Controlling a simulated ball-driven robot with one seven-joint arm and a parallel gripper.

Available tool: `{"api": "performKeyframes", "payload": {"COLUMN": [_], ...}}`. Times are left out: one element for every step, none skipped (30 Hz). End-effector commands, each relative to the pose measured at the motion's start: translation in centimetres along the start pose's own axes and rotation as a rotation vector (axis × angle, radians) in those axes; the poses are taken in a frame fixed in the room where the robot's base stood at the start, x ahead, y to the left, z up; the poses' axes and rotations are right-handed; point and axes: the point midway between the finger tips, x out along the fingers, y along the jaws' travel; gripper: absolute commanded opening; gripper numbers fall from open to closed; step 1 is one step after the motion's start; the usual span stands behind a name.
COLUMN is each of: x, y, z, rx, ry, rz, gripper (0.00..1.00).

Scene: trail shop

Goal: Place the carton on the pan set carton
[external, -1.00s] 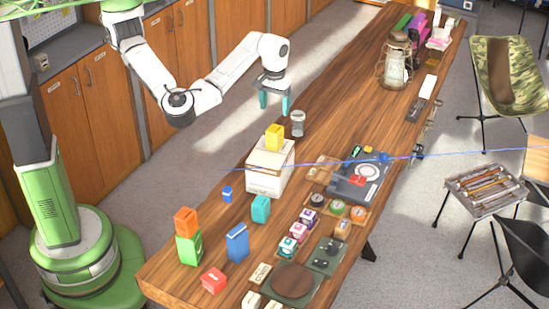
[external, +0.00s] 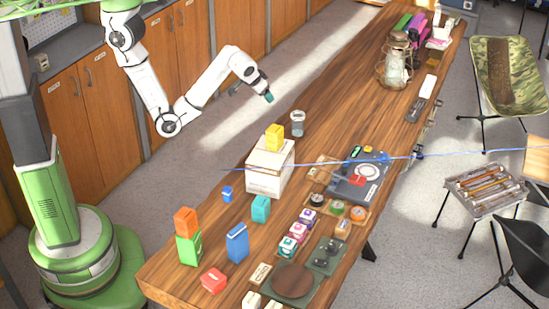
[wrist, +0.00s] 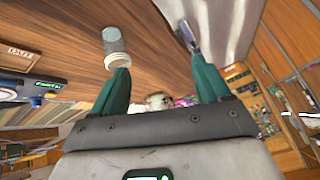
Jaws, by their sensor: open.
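A white box (external: 265,180), which may be the pan set carton, stands on the long wooden table. A small yellow carton (external: 274,137) rests upright on top of it. Which carton the task means, I cannot tell for sure. My gripper (external: 252,94) is in the air at the table's left edge, beyond the white box and clear of it. It is open and empty. In the wrist view its teal fingers (wrist: 160,66) are spread, with a clear jar (wrist: 116,48) beyond the left fingertip. The yellow carton and white box are not recognisable there.
The jar (external: 297,122) stands behind the white box. Nearer are orange (external: 186,221), green (external: 189,249), blue (external: 237,243), teal (external: 261,208) and red (external: 214,281) cartons; orange sits on green. A lantern (external: 396,65) stands farther back. Bare tabletop lies between jar and lantern.

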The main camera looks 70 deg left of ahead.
Motion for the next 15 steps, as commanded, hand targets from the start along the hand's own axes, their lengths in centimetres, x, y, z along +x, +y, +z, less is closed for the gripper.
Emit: {"api": "performKeyframes", "payload": {"x": [1.3, 1.8, 2.4, 2.8, 3.0, 3.3, 3.5, 3.4, 3.3, 3.1, 2.8, 2.2, 1.8, 1.3, 0.7], "y": [-1.1, -1.3, -1.6, -1.9, -2.0, -2.3, -2.4, -2.5, -2.5, -2.5, -2.4, -2.2, -2.1, -1.9, -1.7], "z": [2.6, 4.0, 6.0, 7.7, 9.3, 11.7, 13.6, 15.5, 18.0, 19.9, 21.6, 23.8, 25.3, 26.6, 28.2], "rx": [0.055, 0.086, 0.128, 0.158, 0.186, 0.221, 0.247, 0.271, 0.299, 0.318, 0.333, 0.350, 0.360, 0.369, 0.378], "ry": [-0.022, -0.034, -0.054, -0.073, -0.092, -0.121, -0.146, -0.172, -0.208, -0.236, -0.262, -0.296, -0.319, -0.341, -0.366], "rz": [-0.004, 0.003, 0.016, 0.027, 0.041, 0.062, 0.080, 0.101, 0.131, 0.155, 0.180, 0.213, 0.238, 0.262, 0.291], "gripper": [0.77, 0.77, 0.77, 0.77, 0.77, 0.77, 0.77, 0.77, 0.77, 0.77, 0.77, 0.77, 0.77, 0.77, 0.77]}}
